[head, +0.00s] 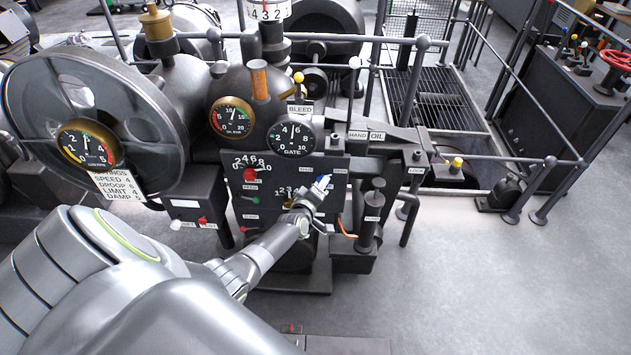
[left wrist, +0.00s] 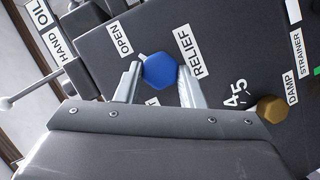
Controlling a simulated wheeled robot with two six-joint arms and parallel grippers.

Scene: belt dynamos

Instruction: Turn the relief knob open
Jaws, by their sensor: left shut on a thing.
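The relief knob is a blue, faceted knob (left wrist: 159,70) on the dark panel, between the labels OPEN (left wrist: 120,38) and RELIEF (left wrist: 190,50) in the left wrist view. In the head view a small patch of the blue knob (head: 324,180) shows at the tip of my left arm. My left gripper (left wrist: 157,80) has one finger on each side of the knob and is shut on it. In the head view my left gripper (head: 318,187) reaches the right part of the panel and hides most of the knob. My right gripper is in neither view.
A brass knob (left wrist: 271,109) sits near the DAMP label. The GATE dial (head: 291,138) and a red knob (head: 250,174) are on the machine. A hand oil pump (head: 370,215) stands right of my gripper. Floor at right (head: 480,270) is clear.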

